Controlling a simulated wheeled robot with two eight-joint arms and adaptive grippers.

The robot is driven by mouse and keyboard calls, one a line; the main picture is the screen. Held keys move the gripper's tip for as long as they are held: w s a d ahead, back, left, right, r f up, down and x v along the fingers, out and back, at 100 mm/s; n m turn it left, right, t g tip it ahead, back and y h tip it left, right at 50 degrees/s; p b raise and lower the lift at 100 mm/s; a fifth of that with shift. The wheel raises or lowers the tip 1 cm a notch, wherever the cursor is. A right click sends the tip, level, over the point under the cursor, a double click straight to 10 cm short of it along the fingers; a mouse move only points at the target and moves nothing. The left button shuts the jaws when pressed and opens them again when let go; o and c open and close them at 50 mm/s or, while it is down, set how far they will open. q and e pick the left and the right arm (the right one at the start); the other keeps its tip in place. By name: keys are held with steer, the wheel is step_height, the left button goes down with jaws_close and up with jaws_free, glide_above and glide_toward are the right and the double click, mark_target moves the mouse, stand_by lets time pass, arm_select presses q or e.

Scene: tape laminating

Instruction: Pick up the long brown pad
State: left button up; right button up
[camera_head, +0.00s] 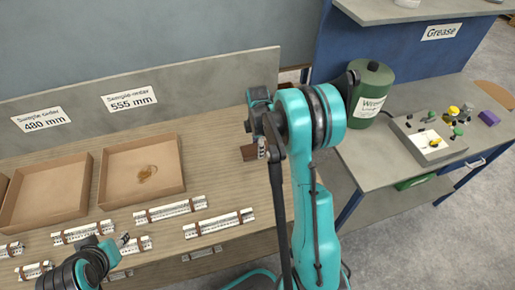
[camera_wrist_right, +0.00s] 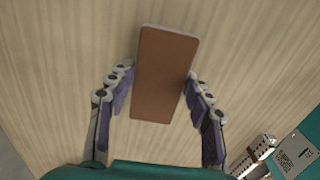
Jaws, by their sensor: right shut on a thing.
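The long brown pad (camera_wrist_right: 166,70) is a flat brown block with a pale edge, seen between the fingers in the right wrist view. It also shows in the head view as a dark brown piece (camera_head: 249,153) near the right end of the wooden table. My right gripper (camera_wrist_right: 158,84) is shut on the pad, with its purple finger faces on either side. Whether the pad touches the table I cannot tell. In the head view my right arm hides part of the right gripper. My left gripper (camera_head: 124,241) is at the lower left, and its finger opening is unclear.
Several white and brown strips, one of them (camera_head: 219,223), lie on the table's front half. A green canister (camera_head: 371,95) and a grey box with knobs (camera_head: 409,140) stand on the right bench.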

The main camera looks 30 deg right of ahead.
step_height(320, 180, up, 3)
steer(key=shift+r+p, duration=0.15)
steer(key=shift+p, duration=0.55)
steer(key=s+d+r+p, duration=0.2)
steer(key=s+r, duration=0.4)
steer(key=s, duration=0.5)
steer(key=shift+s+d+r+p, duration=0.25)
steer(key=shift+r+p, duration=0.15)
steer(key=shift+p, duration=0.35)
